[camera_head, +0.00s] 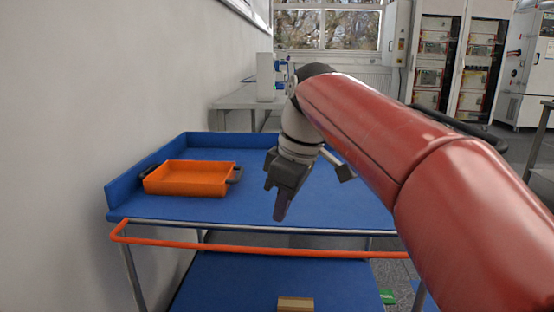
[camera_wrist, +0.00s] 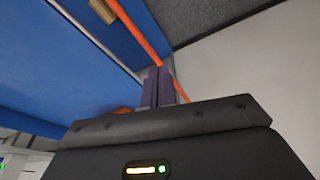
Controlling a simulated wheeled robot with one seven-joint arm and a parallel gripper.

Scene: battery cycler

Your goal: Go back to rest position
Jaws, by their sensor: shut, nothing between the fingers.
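My gripper (camera_head: 280,214) hangs from my red arm, pointing down over the front part of a blue-topped cart (camera_head: 335,205) in the head view. Its fingers are together with nothing between them. In the wrist view the closed fingers (camera_wrist: 160,88) show at the middle, with the blue cart surface (camera_wrist: 60,60) on the left. The gripper appears apart from the orange tray to its left.
An orange tray (camera_head: 188,180) with dark handles sits on the cart's left side. An orange rail (camera_head: 240,246) runs along the cart's front. A lower blue shelf holds a small tan block (camera_head: 296,304). A white wall (camera_head: 80,100) stands close on the left; racks (camera_head: 432,70) stand behind.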

